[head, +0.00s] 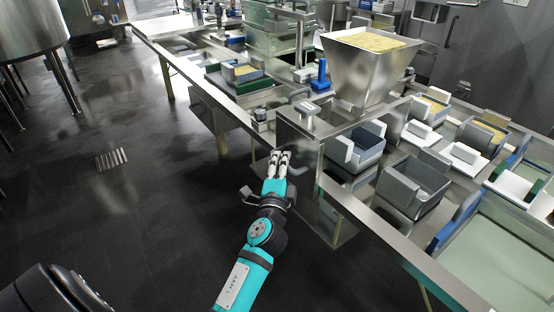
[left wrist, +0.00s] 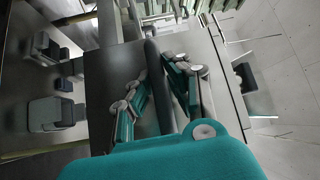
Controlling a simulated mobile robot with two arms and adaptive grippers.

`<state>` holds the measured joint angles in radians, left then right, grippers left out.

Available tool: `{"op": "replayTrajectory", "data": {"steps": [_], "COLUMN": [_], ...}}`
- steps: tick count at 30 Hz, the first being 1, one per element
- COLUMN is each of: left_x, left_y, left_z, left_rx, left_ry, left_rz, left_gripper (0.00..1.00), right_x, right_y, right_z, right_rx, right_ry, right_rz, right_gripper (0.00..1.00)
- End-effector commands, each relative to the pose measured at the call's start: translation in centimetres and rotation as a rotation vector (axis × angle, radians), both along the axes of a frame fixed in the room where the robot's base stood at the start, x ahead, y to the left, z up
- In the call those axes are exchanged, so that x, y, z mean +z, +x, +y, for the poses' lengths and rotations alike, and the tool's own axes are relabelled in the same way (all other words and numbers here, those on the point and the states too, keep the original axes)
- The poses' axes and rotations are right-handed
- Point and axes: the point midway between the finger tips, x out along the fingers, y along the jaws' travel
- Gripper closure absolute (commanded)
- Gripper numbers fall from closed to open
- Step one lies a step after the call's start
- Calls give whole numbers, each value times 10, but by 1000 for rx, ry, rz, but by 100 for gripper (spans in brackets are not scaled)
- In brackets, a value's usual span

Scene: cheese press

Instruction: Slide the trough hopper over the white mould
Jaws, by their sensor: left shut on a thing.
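The trough hopper (head: 364,72) is a steel funnel filled with pale yellow curd, above the metal bench at upper right in the head view. A steel housing (head: 306,122) stands below and left of it. My left gripper (head: 279,158) is in front of this housing. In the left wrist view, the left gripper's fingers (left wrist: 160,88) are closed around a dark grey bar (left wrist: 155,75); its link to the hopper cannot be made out. Several white moulds or blocks, one of them a white mould (head: 466,155), stand right of the hopper. My right gripper is not in view.
A grey mould (head: 414,184) and a blue-lined mould (head: 361,148) stand on the bench below the hopper. A steel rail (head: 385,236) runs along the bench's front edge. A blue clamp-like piece (head: 321,76) stands left of the hopper.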

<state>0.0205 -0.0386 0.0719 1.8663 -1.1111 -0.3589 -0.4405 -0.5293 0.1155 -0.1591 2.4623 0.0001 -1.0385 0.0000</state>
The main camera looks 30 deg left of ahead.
Motion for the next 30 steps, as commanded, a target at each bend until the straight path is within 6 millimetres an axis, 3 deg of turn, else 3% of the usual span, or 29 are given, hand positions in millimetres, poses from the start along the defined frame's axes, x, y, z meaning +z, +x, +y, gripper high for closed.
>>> {"op": "replayTrajectory", "data": {"steps": [15, 16, 21, 30], "left_x": [-4, -4, -3, 1], "left_y": [-3, -3, -3, -3], "left_z": [-6, -6, -6, -6], "left_rx": [4, 4, 3, 2], "left_ry": [-6, -6, -5, -2], "left_rz": [8, 8, 5, 1], "left_gripper": [100, 85, 63, 62], "right_x": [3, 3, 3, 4], "right_y": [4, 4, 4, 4], "right_z": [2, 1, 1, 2], "right_rx": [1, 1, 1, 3], "right_ry": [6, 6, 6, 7], "right_rz": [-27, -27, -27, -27], "right_gripper": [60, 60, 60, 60]}}
